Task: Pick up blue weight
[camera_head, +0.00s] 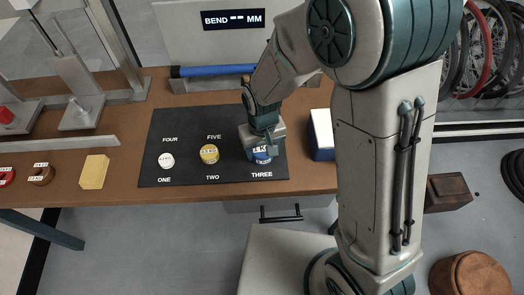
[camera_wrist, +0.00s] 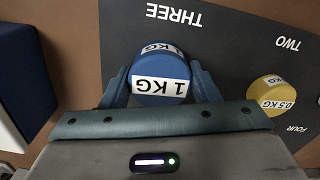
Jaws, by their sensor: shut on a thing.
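The blue weight (camera_wrist: 164,65), labelled 1 KG, stands on the dark mat at the spot marked THREE. In the wrist view it sits between the two fingers of my gripper (camera_wrist: 162,90), which is shut on it. In the head view the blue weight (camera_head: 263,153) is partly hidden by my gripper (camera_head: 264,143), which reaches it from above. I cannot tell whether the weight touches the mat.
A yellow 0.5 KG weight (camera_head: 209,153) and a white weight (camera_head: 166,160) stand on the mat (camera_head: 190,125). A blue and white box (camera_head: 322,135) is close on the right. A yellow block (camera_head: 93,172) lies left. A blue bar (camera_head: 205,71) lies behind.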

